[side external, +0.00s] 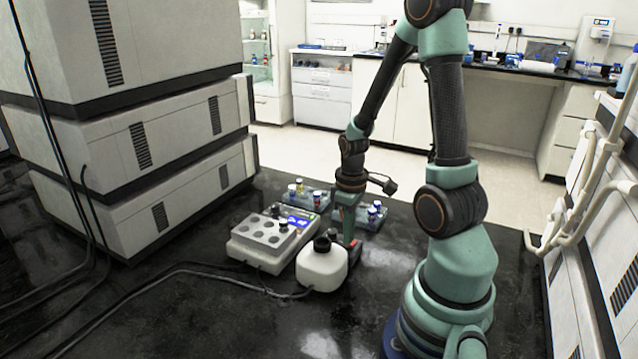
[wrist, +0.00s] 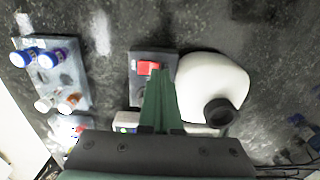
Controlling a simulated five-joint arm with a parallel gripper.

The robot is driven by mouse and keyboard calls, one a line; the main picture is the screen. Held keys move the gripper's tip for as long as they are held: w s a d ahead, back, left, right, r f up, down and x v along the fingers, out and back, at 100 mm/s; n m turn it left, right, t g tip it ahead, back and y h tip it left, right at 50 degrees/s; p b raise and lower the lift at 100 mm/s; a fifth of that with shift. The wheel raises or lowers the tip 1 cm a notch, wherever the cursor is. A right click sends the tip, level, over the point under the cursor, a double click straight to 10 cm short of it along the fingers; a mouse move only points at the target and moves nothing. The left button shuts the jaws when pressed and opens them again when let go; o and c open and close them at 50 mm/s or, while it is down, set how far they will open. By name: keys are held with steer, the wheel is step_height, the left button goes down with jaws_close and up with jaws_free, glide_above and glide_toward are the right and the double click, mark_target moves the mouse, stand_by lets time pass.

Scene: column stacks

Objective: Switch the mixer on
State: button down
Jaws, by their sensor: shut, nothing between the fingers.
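A red rocker switch (wrist: 148,68) sits on a small dark grey box (wrist: 139,58) in the wrist view. In the side external view the red part (side external: 356,246) shows just right of my gripper (side external: 348,241). My gripper is shut and empty, its green fingertips (wrist: 161,73) pointing down close beside the switch; I cannot tell whether they touch it. A white device with round wells (side external: 262,243) and a lit blue display stands left of the gripper. Which of these is the mixer is not clear. The switch's position cannot be made out.
A white bottle with a black cap (side external: 321,268) stands close beside the gripper and the dark box. Vial racks (side external: 372,216) stand behind. Cables run across the black bench at the front left. Stacked white instruments (side external: 150,140) rise at the left.

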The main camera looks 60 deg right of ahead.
steer(key=shift+f, duration=0.4)
steer(key=shift+r, duration=2.5)
steer(key=w+a+r+t, duration=0.2)
steer(key=a+r, duration=0.6)
steer(key=w+a+r+t, duration=0.3)
steer(key=a+r, duration=0.5)
steer(key=a, duration=0.1)
steer(key=shift+w+t, duration=0.15)
steer(key=shift+t, duration=0.15)
